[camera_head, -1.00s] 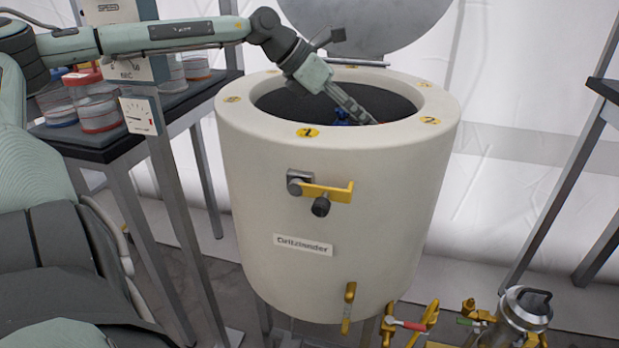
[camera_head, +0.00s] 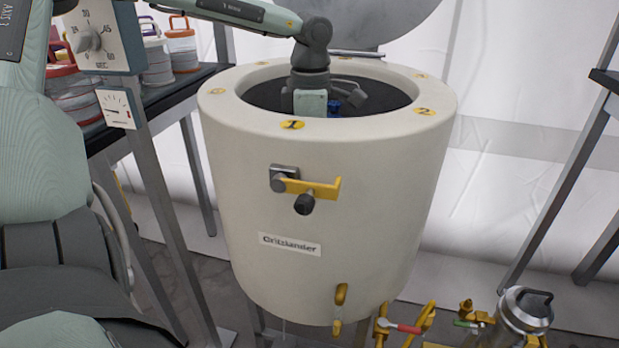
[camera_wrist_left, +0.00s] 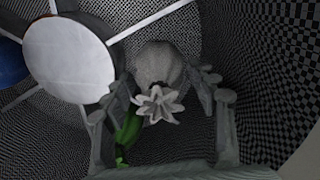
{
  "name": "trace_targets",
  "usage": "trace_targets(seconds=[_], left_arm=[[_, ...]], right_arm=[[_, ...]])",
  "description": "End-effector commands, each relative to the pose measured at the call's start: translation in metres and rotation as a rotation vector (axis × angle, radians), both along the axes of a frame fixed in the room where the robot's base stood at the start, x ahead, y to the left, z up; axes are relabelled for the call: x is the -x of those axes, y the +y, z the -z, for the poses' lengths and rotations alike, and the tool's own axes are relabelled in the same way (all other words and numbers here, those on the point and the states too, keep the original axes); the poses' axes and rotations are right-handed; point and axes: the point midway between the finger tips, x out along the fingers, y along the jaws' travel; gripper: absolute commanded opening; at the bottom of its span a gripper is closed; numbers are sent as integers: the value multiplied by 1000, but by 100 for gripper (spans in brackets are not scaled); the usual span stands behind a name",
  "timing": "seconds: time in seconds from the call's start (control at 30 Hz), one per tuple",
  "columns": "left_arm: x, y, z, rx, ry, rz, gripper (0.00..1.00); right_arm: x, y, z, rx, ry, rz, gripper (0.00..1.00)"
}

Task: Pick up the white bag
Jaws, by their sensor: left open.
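The white bag (camera_wrist_left: 160,65) shows in the left wrist view as a pale grey-white sack with a gathered, star-shaped neck facing the camera. It lies inside the white drum (camera_head: 322,190). My left gripper (camera_wrist_left: 163,88) is open, with one finger to the left of the bag and one to the right. The bag's neck is between the fingers, and I cannot tell whether either finger touches it. In the head view the wrist reaches down into the drum and the fingers and bag are hidden by the drum wall. My right gripper is not in view.
Inside the drum are a large white disc (camera_wrist_left: 68,58), white spokes, a green item (camera_wrist_left: 128,132) beside the left finger and a blue item (camera_wrist_left: 10,62). The round lid (camera_head: 330,18) is raised behind the rim. A shelf with canisters (camera_head: 182,45) stands left.

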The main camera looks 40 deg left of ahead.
Motion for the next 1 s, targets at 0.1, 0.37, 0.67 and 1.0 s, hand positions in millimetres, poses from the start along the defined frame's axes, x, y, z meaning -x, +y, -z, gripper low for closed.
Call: trace_targets(seconds=[0.1,0.37,0.67,1.0], left_arm=[[0,0,18,0,1,-1,58],[0,0,25,1,-2,-2,58],[0,0,25,1,-2,-2,29],[-1,0,24,1,-3,-1,13]], right_arm=[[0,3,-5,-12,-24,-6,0],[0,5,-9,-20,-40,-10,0],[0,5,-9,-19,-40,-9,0],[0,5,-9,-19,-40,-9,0]])
